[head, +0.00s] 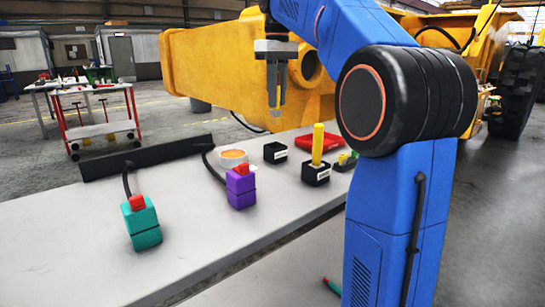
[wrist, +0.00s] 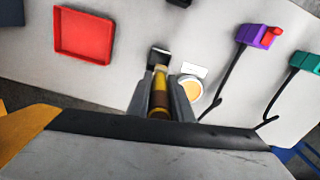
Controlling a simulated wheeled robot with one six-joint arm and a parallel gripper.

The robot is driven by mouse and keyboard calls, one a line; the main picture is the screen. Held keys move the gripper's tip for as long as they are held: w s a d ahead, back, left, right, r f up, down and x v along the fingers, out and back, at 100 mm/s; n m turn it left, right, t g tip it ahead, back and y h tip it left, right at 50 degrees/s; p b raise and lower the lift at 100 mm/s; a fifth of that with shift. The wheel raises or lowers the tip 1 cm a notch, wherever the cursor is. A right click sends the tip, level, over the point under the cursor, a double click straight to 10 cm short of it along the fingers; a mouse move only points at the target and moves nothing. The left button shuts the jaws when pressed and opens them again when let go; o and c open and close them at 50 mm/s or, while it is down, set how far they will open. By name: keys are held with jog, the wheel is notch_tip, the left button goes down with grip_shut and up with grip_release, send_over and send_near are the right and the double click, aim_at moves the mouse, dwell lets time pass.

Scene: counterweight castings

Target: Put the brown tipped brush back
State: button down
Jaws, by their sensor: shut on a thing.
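My gripper (head: 277,108) hangs above the far part of the table, fingers down. In the wrist view its fingers are shut on a slim brush (wrist: 160,96) with yellow and brown bands and a pale end. In the head view the brush is mostly hidden between the fingers. An empty-looking black labelled holder (head: 275,152) stands on the table below and apart from the brush; it also shows in the wrist view (wrist: 158,57). A second black labelled holder (head: 316,175) has a yellow upright piece (head: 318,143) standing in it.
A red tray (head: 320,142) lies behind the second holder. A round tub with orange contents (head: 233,155) is left of the first holder. Purple (head: 240,188) and teal (head: 142,222) blocks with black cables stand further left. A black rail (head: 150,157) edges the table (head: 75,245).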

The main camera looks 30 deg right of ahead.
jog(key=shift+w+f, duration=0.25)
jog(key=shift+f, duration=0.55)
notch_tip(320, 180, down, 10)
jog(key=shift+r, duration=0.15)
jog(key=c, duration=1.6)
grip_release()
notch_tip(320, 180, up, 12)
jog(key=shift+r, duration=0.1)
